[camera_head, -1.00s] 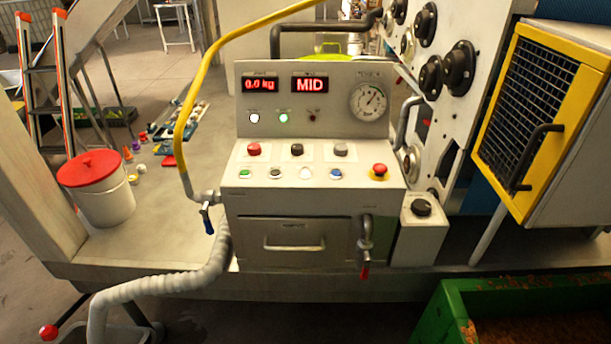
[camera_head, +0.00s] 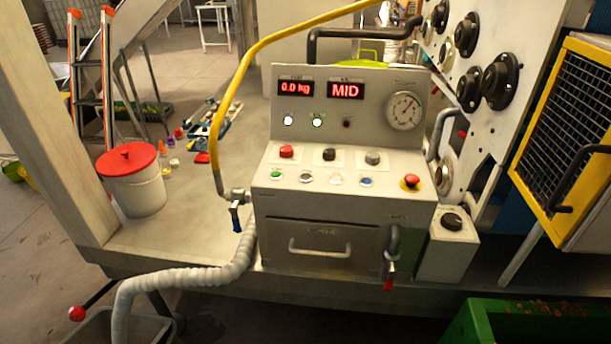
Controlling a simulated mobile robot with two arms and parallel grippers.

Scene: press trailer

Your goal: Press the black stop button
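A grey control panel (camera_head: 345,213) stands on the trailer deck in the middle of the head view. Its lower button row holds a green button (camera_head: 276,174), a small dark-centred button (camera_head: 305,177) that is blurred, a white button (camera_head: 336,180) and a blue button (camera_head: 366,182). A red mushroom button on a yellow base (camera_head: 411,181) sits at the right. Above are a red knob (camera_head: 286,152), a black knob (camera_head: 329,154) and a grey knob (camera_head: 373,158). Labels are unreadable. Neither gripper is in view.
Displays read "0.0 kg" (camera_head: 296,88) and "MID" (camera_head: 346,90). A yellow hose (camera_head: 218,130) rises along the panel's left side. A white bucket with a red lid (camera_head: 133,185) stands left. A yellow-framed grille (camera_head: 570,125) is right, a green crate (camera_head: 490,320) lower right.

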